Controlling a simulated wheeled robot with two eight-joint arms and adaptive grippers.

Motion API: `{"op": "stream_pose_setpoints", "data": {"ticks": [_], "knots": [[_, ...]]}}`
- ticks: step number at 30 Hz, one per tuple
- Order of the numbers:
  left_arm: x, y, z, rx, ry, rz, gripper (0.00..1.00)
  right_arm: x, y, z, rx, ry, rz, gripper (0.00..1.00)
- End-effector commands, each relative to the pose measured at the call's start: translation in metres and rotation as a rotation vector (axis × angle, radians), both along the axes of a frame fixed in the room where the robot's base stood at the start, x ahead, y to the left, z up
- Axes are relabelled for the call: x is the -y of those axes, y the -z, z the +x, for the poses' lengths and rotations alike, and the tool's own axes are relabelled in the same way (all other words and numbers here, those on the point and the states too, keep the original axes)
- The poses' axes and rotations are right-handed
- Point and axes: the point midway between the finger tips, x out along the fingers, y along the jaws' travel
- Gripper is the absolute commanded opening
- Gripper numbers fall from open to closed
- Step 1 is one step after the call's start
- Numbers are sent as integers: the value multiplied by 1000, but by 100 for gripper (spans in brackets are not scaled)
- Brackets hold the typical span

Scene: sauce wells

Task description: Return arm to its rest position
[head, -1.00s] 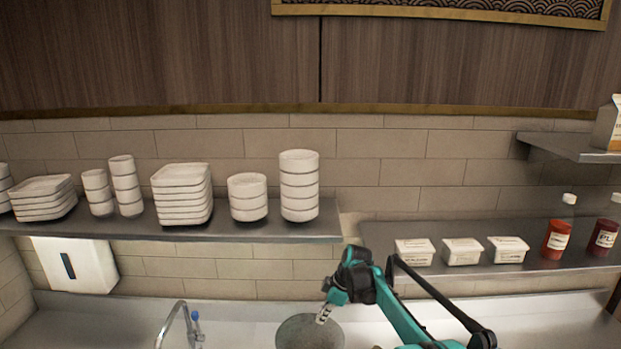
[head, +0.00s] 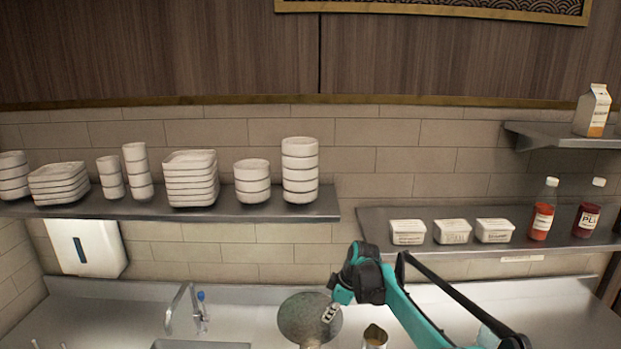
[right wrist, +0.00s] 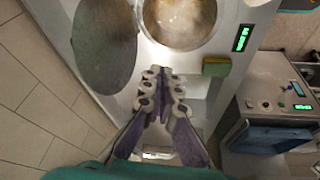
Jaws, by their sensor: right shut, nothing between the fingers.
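My right arm is teal and black and comes in from the lower right of the head view. Its gripper (head: 330,313) is shut and empty, in front of a round grey disc (head: 300,319) by the counter. In the right wrist view the closed gripper fingers (right wrist: 163,78) point up the picture. The grey disc (right wrist: 104,45) is at their upper left, and a round pot (right wrist: 180,18) with pale contents is beyond them. I cannot tell how far the fingers are above the surface. My left gripper is not in view.
White bowls and plates stand stacked on the left shelf (head: 110,208). The right shelf (head: 460,243) holds white tubs and two red sauce bottles. A carton (head: 592,110) stands above. A tap (head: 190,308) and a metal jug (head: 374,337) are below.

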Motion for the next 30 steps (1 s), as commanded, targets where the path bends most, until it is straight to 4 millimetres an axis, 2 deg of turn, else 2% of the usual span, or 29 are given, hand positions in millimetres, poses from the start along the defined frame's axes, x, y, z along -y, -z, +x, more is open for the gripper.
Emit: {"op": "stream_pose_setpoints", "data": {"ticks": [8,11,17,23,27,30], "knots": [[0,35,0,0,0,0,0,22,-9,-44,12,191,-8,0],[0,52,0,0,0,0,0,34,-10,-72,21,299,-8,0],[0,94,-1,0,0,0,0,62,3,-147,55,564,11,0],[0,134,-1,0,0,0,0,88,39,-226,98,822,56,0],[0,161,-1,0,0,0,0,103,80,-278,132,992,105,0],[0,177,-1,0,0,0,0,112,110,-309,155,1095,141,0]]}}
